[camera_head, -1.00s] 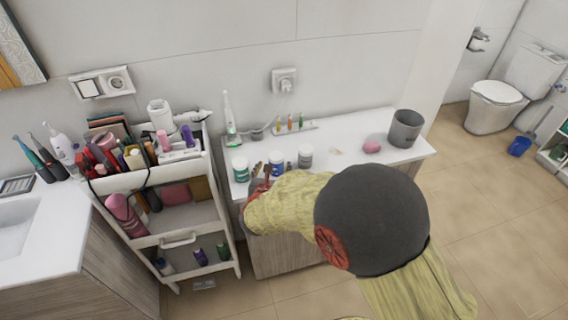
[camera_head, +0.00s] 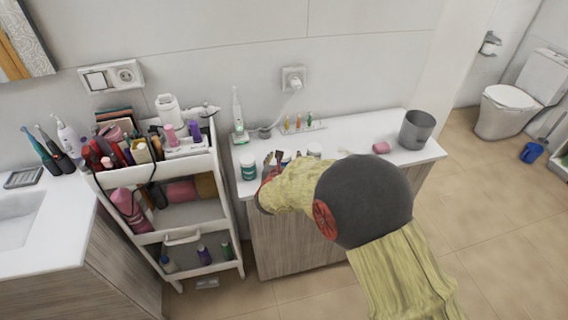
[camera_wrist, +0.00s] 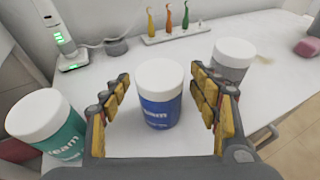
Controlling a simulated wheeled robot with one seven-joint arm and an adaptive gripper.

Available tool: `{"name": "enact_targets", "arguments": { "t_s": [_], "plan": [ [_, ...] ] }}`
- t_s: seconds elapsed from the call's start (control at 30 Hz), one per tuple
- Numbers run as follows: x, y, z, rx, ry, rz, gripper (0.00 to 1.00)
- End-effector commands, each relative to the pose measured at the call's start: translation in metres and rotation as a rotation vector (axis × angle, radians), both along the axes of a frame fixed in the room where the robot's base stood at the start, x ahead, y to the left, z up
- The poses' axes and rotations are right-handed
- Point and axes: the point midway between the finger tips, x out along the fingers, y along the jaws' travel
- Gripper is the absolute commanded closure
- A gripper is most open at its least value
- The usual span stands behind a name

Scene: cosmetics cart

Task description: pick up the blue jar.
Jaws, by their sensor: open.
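The blue jar (camera_wrist: 159,112) has a white lid and stands upright on the white counter, seen in the middle of the wrist view. My gripper (camera_wrist: 164,92) is open, with one finger to the left of the jar and one to the right. I see gaps between the jar and both fingers. In the head view the jar (camera_head: 286,156) is mostly hidden behind my gripper (camera_head: 274,163) and arm.
A teal jar (camera_wrist: 50,125) stands left of the jar and a grey jar (camera_wrist: 230,62) stands to the right, close to my right finger. Behind are an electric toothbrush (camera_wrist: 62,38) and a small rack (camera_wrist: 175,35). A grey bin (camera_head: 417,128) stands farther right.

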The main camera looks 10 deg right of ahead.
Motion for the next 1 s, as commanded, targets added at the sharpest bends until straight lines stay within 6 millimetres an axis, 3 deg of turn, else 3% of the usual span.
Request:
{"name": "enact_targets", "arguments": {
  "t_s": [0.07, 1.0],
  "plan": [
    [-0.0001, 0.0003, 0.0003, 0.0, 0.0, 0.0, 0.39],
    [-0.0003, 0.0004, 0.0006, 0.0, -0.001, 0.0, 0.93]
  ]
}}
